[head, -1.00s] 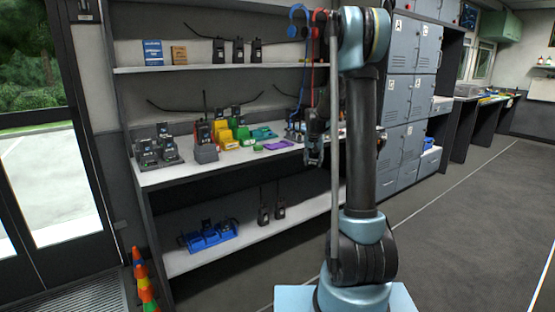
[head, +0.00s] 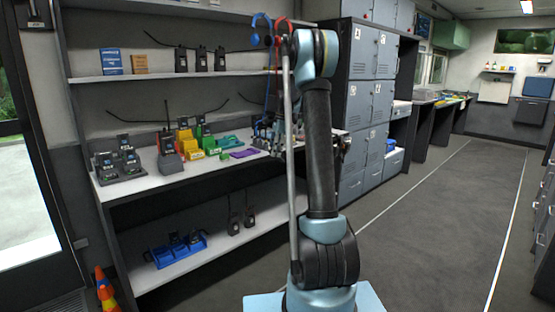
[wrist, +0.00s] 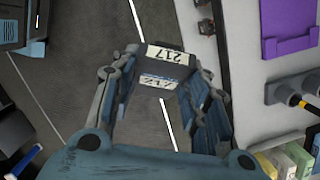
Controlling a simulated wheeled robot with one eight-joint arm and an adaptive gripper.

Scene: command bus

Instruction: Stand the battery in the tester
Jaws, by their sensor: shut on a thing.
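In the wrist view, my gripper (wrist: 160,76) is shut on a dark battery (wrist: 160,68) with white labels reading 217. The battery sits between the fingertips, with grey floor seen beyond it. In the head view, my gripper (head: 272,138) hangs at the right end of the white counter, partly behind my arm. The battery cannot be made out there. I cannot tell which device is the tester; several chargers and small devices stand on the counter.
The white counter (head: 128,192) holds grey chargers (head: 117,158), a radio (head: 168,150), coloured blocks and a purple mat (head: 243,153). A blue rack (head: 177,249) is on the lower shelf. Grey lockers (head: 366,100) stand at right. Open floor (head: 420,240) lies to the right.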

